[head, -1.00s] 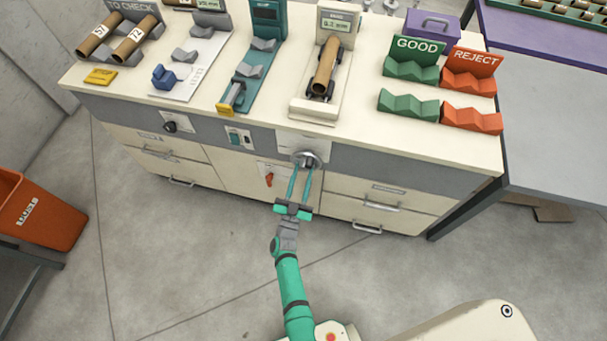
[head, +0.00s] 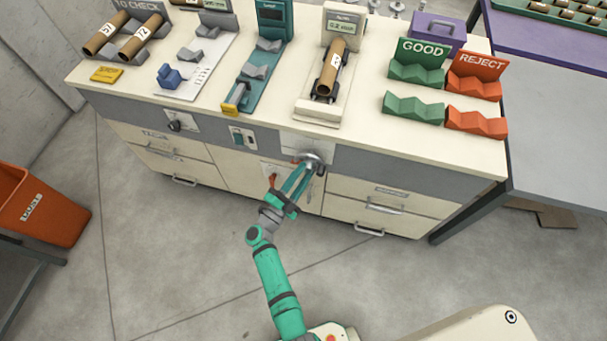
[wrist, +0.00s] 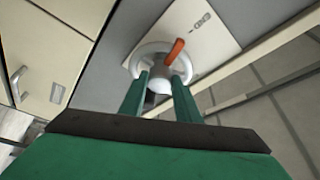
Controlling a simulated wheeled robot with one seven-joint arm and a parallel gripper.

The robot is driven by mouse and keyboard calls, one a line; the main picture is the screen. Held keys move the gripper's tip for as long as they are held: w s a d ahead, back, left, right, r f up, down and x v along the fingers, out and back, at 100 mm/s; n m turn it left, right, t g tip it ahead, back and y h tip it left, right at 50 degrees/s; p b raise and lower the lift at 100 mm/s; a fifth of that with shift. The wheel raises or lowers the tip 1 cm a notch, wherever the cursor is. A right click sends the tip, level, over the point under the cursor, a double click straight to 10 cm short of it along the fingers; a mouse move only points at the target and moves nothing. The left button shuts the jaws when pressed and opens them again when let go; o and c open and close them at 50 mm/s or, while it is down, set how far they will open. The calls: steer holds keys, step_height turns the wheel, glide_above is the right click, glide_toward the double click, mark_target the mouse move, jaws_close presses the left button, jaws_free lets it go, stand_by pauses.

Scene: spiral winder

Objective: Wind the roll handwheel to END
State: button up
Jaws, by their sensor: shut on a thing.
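The roll handwheel (head: 317,158) is a small grey wheel on the cabinet front, below the tester that cradles a brown roll (head: 329,70). In the wrist view the handwheel (wrist: 139,60) shows a pale rim, a hub and an orange handle (wrist: 174,52); a label on the plate beside it looks tilted. My gripper (head: 309,169) reaches up to the wheel from the lower left. Its two green fingers (wrist: 160,92) are shut on the handwheel at its hub. The tester's display (head: 342,26) is too small to read surely.
A red switch (head: 272,181) sits left of the wheel, close to my gripper. Drawer handles (head: 384,209) stick out at the lower right. GOOD (head: 416,67) and REJECT (head: 475,84) racks stand on the bench. The floor in front is mostly clear.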

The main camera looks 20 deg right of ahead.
steer(key=shift+s+d+r+m+g, duration=0.1)
steer(key=shift+m+g, duration=0.5)
steer(key=shift+m, duration=0.8)
steer(key=o, duration=1)
steer(key=shift+o, duration=0.2)
steer(key=shift+a, duration=0.2)
steer(key=v, duration=1)
steer(key=shift+s+a, duration=0.15)
steer(key=shift+s, duration=0.05)
